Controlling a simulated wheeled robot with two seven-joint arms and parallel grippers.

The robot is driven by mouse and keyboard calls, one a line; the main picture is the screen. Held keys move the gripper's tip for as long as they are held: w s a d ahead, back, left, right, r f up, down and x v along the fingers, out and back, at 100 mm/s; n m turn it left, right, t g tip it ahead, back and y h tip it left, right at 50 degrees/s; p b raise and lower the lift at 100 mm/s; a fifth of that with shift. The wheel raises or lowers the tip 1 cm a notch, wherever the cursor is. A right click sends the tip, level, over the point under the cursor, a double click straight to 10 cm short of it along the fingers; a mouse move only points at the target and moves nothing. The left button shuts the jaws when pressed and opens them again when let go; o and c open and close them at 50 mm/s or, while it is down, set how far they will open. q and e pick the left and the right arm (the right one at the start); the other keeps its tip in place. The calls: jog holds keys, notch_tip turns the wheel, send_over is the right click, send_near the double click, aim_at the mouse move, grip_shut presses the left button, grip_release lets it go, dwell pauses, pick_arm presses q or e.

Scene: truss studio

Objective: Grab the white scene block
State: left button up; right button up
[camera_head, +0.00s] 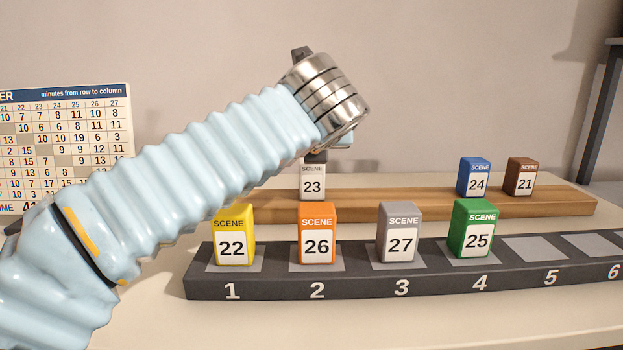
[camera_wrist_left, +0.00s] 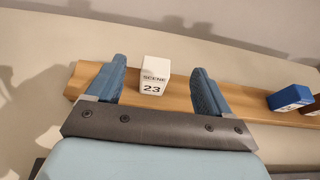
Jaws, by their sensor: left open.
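The white scene block (camera_head: 312,181), numbered 23, stands upright on the wooden rail at the back, partly hidden from above by my left wrist in the head view. In the left wrist view the white block (camera_wrist_left: 154,75) sits between the two blue fingers of my left gripper (camera_wrist_left: 157,85), with a gap on each side. The gripper is open and holds nothing. In the head view my left arm comes in from the left and its wrist hangs over the block; the fingers are mostly hidden there. My right gripper is not in view.
The wooden rail (camera_head: 400,204) also bears a blue block 24 (camera_head: 474,177) and a brown block 21 (camera_head: 520,176). In front, a dark numbered rack (camera_head: 360,285) holds yellow 22 (camera_head: 235,235), orange 26 (camera_head: 317,235), grey 27 (camera_head: 399,235) and green 25 (camera_head: 474,230); slots 5 and 6 are empty.

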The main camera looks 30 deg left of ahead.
aim_at(313, 172)
pick_arm(q)
notch_tip(313, 172, down, 6)
jog(key=shift+f+b, duration=0.1)
jog(key=shift+b, duration=0.7)
jog(key=shift+w+a, duration=0.25)
jog(key=shift+w, duration=0.15)
jog(key=x, duration=0.6)
jog(key=shift+w+a, duration=0.1)
jog(key=shift+w, duration=0.1)
jog(key=c, duration=1.1)
jog(key=shift+p, duration=0.3)
